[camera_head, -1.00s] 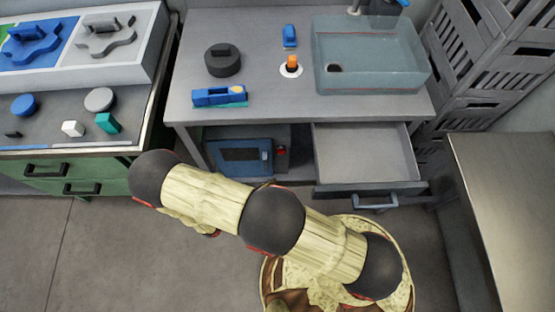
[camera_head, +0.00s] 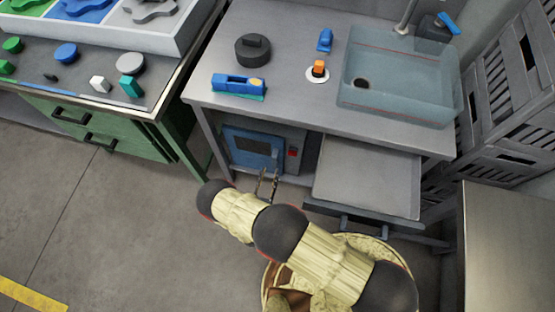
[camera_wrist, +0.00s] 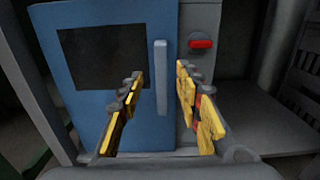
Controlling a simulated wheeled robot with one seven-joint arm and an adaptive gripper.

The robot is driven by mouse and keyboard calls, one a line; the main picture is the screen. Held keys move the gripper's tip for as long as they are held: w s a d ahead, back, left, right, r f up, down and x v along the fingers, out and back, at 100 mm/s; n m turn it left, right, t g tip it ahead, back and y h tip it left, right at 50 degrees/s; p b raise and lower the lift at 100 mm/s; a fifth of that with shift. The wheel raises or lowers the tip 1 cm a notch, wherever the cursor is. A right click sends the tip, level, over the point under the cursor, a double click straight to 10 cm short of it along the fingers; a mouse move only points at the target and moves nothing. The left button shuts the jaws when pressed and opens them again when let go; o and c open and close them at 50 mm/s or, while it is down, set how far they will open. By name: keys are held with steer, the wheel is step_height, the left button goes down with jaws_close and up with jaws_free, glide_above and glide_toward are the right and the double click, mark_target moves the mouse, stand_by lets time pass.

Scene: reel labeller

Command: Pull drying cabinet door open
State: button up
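The drying cabinet is a grey box with a blue door (camera_head: 252,149) under the table in the head view. The blue door (camera_wrist: 110,95) fills the left of the wrist view, with a dark window (camera_wrist: 102,57) and a light blue upright handle (camera_wrist: 161,76) at its right edge. The door looks shut. My gripper (camera_wrist: 160,105) is open, its yellow and dark fingers pointing at the cabinet. The handle shows between the two fingers, beyond the tips; I cannot tell whether they touch it. In the head view my gripper (camera_head: 268,186) is in front of the cabinet, small and partly hidden by my arm.
A red button (camera_wrist: 201,43) sits on the cabinet's grey panel right of the handle. An open drawer (camera_head: 368,178) sticks out right of the cabinet. A green bench (camera_head: 140,138) stands left. The table (camera_head: 300,98) top is above the cabinet.

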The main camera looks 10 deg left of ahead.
mark_target(274, 161)
steer(key=shift+w+d+b, duration=0.2)
steer(key=shift+w+b, duration=0.25)
steer(key=shift+w, duration=1.45)
steer(key=shift+w+d+b, duration=0.15)
steer(key=shift+w+b, duration=0.3)
steer(key=shift+w, duration=1.45)
steer(key=c, duration=0.3)
jaws_close()
